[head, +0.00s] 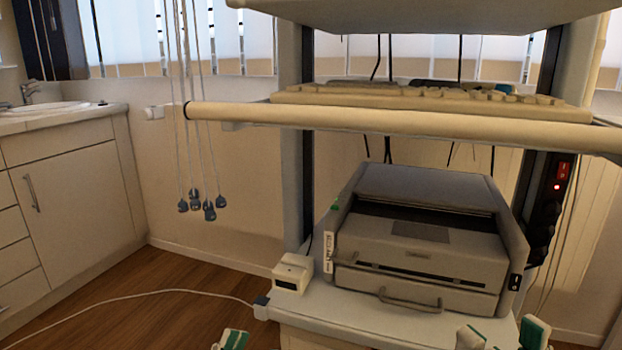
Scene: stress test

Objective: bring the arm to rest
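My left gripper (233,340) shows only as a small white and green tip at the bottom edge, left of the cart. The rest of it is cut off by the frame. My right gripper (503,334) is at the bottom right, in front of the cart's lower shelf. Its two white and green fingertips stand apart with nothing seen between them. Most of both arms is out of view.
A cart holds a grey printer (420,235) and a small white box (292,273) on its lower shelf (345,308). A keyboard (430,100) lies on the shelf above. Corded blue plugs (209,209) hang at left. A cable crosses the open wooden floor (165,300). A cabinet (75,190) stands far left.

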